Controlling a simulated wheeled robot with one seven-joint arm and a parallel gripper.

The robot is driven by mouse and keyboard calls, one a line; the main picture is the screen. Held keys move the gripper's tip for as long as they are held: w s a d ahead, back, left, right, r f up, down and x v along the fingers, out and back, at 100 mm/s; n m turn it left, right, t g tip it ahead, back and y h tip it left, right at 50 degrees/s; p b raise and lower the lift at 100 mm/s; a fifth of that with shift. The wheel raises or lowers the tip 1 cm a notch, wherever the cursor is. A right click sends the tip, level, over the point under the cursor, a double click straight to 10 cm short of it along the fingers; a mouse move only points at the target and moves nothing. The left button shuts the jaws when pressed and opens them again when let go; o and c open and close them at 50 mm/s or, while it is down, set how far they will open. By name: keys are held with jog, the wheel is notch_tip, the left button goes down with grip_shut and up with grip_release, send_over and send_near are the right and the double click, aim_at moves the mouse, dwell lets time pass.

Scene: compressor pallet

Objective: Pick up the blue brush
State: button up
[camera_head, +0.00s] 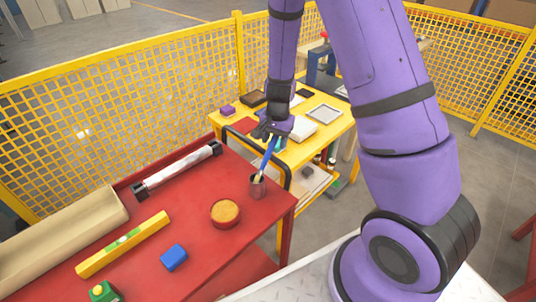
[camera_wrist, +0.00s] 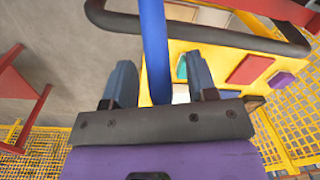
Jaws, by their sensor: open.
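My gripper (camera_head: 271,134) is above the cup at the upper end of the handle. In the wrist view, the blue handle (camera_wrist: 154,45) runs between the two spread fingers of my gripper (camera_wrist: 160,62), with gaps on both sides. The gripper is open and holds nothing. The brush's lower end is hidden in the cup.
The red table (camera_head: 210,268) bears a round brown-topped tin (camera_head: 226,212), a blue block (camera_head: 174,257), a yellow level (camera_head: 123,243) and a clear-wrapped roll (camera_head: 178,169). A yellow table (camera_head: 318,145) stands behind. Yellow mesh fencing (camera_head: 110,100) encloses the area.

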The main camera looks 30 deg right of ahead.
grip_shut()
jog(key=shift+r, duration=0.15)
